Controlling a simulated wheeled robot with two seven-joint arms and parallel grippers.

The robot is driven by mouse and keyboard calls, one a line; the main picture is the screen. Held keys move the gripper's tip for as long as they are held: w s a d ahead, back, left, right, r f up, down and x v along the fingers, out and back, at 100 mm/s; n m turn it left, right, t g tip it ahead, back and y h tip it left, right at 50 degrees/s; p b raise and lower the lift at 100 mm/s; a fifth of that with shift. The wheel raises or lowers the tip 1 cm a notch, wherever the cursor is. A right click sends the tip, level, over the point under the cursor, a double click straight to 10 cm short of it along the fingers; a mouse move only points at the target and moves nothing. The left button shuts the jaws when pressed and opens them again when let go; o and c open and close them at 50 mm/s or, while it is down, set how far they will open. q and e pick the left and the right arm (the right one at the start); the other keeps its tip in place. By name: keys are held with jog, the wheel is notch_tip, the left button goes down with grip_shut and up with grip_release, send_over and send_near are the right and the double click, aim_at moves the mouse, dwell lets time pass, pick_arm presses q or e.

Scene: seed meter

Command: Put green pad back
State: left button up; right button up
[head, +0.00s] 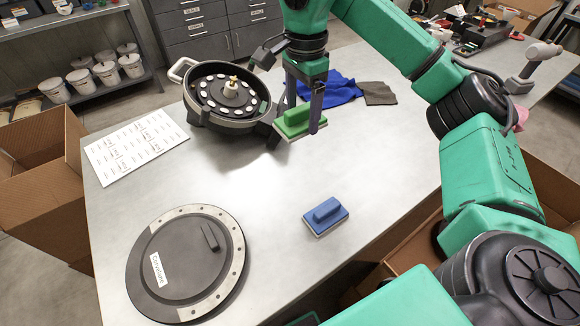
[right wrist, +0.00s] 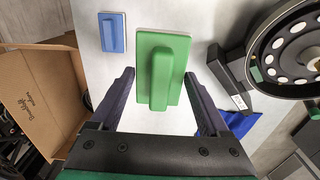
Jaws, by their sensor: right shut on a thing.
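The green pad (head: 297,122) is a block with a raised handle and a pale underside. In the head view it is near the middle of the table, just right of the round seed meter (head: 226,96). My right gripper (head: 303,112) reaches down from above and is shut on the green pad. In the right wrist view the green pad (right wrist: 172,62) shows between the two dark fingers (right wrist: 172,68). I cannot tell whether its underside touches the table. A blue pad (head: 326,215) of like shape lies nearer on the table. My left gripper is not in view.
A round dark lid (head: 186,262) lies at the front left of the table (head: 262,200). A white labelled sheet (head: 135,146) lies behind it. Blue cloth (head: 335,88) and grey cloth (head: 379,93) lie behind the green pad. The tabletop around the blue pad is clear.

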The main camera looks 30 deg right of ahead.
jog(key=b, duration=0.2)
send_over(300, 183)
notch_tip(300, 183, down, 5)
notch_tip(300, 183, down, 14)
jog(key=p, duration=0.2)
jog(key=shift+f+p, duration=0.2)
jog(key=shift+p, duration=0.15)
jog(key=shift+f, duration=0.4)
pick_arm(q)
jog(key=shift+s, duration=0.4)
pick_arm(e)
jog(key=o, duration=1)
jog(key=shift+r, duration=0.1)
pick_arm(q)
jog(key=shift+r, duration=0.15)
pick_arm(e)
jog(key=shift+o, duration=0.2)
jog(key=shift+r, duration=0.3)
pick_arm(q)
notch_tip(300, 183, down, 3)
jog(key=b, duration=0.3)
pick_arm(e)
notch_tip(300, 183, up, 12)
jog(key=shift+f, duration=0.15)
